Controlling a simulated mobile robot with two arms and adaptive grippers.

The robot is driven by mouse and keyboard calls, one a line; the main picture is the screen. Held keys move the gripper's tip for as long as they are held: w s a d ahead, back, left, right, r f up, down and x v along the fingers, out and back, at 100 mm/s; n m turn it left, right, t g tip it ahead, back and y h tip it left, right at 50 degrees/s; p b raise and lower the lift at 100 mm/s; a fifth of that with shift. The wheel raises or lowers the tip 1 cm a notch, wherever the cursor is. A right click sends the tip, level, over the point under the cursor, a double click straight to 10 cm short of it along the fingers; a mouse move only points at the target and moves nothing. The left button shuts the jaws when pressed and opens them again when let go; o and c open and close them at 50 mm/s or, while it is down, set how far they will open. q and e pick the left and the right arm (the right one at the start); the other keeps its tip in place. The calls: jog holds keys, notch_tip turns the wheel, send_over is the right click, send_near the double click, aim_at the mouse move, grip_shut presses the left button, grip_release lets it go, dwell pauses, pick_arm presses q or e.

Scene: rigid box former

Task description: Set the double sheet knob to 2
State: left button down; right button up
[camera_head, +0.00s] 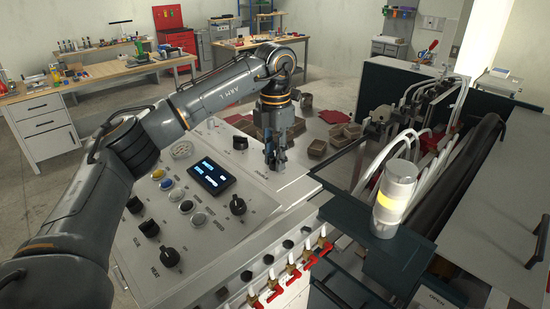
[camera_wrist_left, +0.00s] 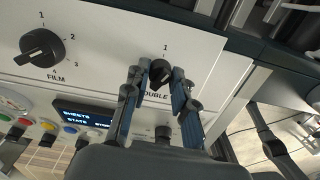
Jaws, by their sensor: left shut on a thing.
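The double sheet knob (camera_wrist_left: 160,71) is a small black knob on the light panel, above the partly covered label "DOUBLE". A "1" is printed just above it; the 2 mark is not visible. I cannot tell exactly where its pointer aims. My left gripper (camera_head: 273,162) reaches down to the panel's far right part and hides the knob in the head view. In the left wrist view the fingers of my left gripper (camera_wrist_left: 158,82) stand on both sides of the knob, shut on it. My right gripper is in neither view.
The control panel (camera_head: 222,235) carries a display (camera_head: 211,176), coloured buttons and other black knobs. The film knob (camera_wrist_left: 42,47) is left of the gripper in the wrist view. A signal lamp (camera_head: 395,198) stands right of the panel. Small brown boxes (camera_head: 318,149) lie behind.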

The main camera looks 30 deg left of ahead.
pick_arm(q)
jog(key=m, duration=1.2)
jog(key=shift+r, duration=0.1)
jog(key=shift+m, duration=0.4)
jog(key=c, duration=1.1)
grip_release()
notch_tip(320, 180, up, 12)
jog(key=shift+f, duration=0.1)
